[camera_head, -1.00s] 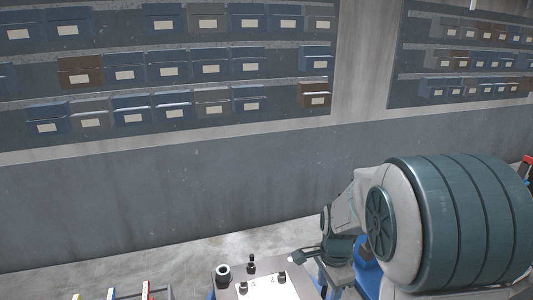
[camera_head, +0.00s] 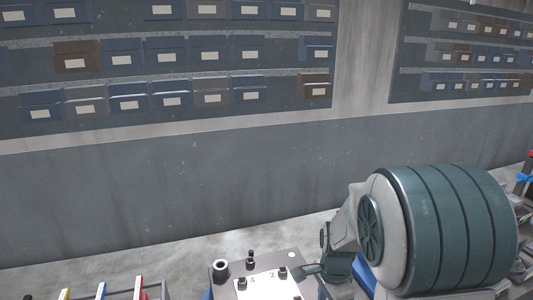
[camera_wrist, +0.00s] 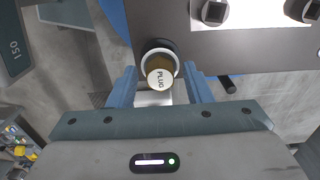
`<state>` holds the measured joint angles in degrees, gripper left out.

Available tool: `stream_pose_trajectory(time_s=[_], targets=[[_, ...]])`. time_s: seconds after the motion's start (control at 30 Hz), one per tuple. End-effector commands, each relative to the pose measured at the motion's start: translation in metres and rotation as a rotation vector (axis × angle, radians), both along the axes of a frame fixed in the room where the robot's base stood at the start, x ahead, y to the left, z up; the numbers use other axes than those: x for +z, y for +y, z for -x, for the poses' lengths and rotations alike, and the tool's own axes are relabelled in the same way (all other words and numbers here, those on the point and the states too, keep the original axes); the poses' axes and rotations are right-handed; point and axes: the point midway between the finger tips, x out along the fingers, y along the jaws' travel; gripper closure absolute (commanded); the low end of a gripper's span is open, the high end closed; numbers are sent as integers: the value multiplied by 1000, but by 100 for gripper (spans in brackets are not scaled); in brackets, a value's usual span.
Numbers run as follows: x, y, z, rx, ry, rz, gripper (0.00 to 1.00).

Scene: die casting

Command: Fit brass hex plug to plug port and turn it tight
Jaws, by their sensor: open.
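In the wrist view the brass plug (camera_wrist: 159,80) shows a pale round end face marked PLUG, with brass behind it. A dark ring with a pale rim (camera_wrist: 146,47) is around or just behind it, near a corner of a dark plate; I cannot tell how deep the plug sits in it. My gripper (camera_wrist: 159,69) is open, its blue fingers on either side of the plug with visible gaps. In the head view my gripper cannot be made out clearly, and I cannot say for certain which fitting is the plug port.
The dark plate (camera_head: 229,285) carries a white sheet (camera_head: 262,289) with several dark fittings. A black ring (camera_head: 221,269) stands at its far left corner, a black post (camera_head: 251,258) at its far edge. Bins (camera_head: 210,56) line the wall behind. A rack (camera_head: 138,285) stands lower left.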

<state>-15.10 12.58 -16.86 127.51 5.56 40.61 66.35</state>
Motion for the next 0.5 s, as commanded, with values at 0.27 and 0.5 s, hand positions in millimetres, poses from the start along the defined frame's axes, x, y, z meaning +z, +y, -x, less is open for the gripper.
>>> stream_pose_trajectory(time_s=[0.27, 0.5], targets=[[1, 0, 0, -1, 0, 0, 99], [0, 0, 0, -1, 0, 0, 100]])
